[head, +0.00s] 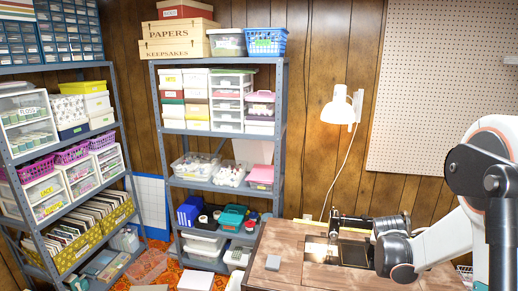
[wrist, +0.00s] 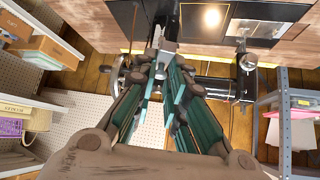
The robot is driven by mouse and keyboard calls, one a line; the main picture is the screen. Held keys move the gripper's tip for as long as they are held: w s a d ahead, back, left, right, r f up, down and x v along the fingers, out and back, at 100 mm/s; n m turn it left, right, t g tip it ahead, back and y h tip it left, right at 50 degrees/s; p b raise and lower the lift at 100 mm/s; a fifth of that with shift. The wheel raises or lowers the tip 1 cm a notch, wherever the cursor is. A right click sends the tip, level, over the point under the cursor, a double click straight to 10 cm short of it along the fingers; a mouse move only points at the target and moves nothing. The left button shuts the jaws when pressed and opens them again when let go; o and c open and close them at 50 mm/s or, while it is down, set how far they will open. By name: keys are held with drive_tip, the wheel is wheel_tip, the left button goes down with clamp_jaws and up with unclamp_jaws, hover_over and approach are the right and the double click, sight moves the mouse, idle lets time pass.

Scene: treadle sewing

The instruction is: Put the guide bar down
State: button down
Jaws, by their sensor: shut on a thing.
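My gripper (wrist: 160,76) is shut in the wrist view, with its teal-padded fingers closing around a narrow grey piece, the guide bar (wrist: 166,47). Much of the bar is hidden by the fingers, and its far end is hard to tell from the dark metal behind it. The gripper is over the sewing table (head: 310,236), close to the black sewing machine (head: 372,222). The machine also shows in the wrist view (wrist: 215,88), beyond the fingers. In the head view my arm hides the fingertips and the bar. I cannot tell whether the bar touches the table.
A white lamp (head: 340,110) hangs on the wall behind. Grey shelving (head: 282,130) with boxes stands left of the table. A pegboard (head: 440,90) covers the right wall.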

drive_tip(key=s+a+n+t+y, duration=0.1)
drive_tip(key=s+a, duration=0.4)
drive_tip(key=a, duration=0.6)
drive_tip(key=s+a+r+n+y, duration=0.1)
drive_tip(key=s+a+n+y, duration=0.2)
drive_tip(key=a, duration=0.9)
drive_tip(key=s+n, duration=0.2)
drive_tip(key=shift+s+n+t+y, duration=0.25)
drive_tip(key=shift+n+t+y, duration=0.05)
drive_tip(key=shift+t, duration=0.1)
drive_tip(key=shift+w, duration=0.1)
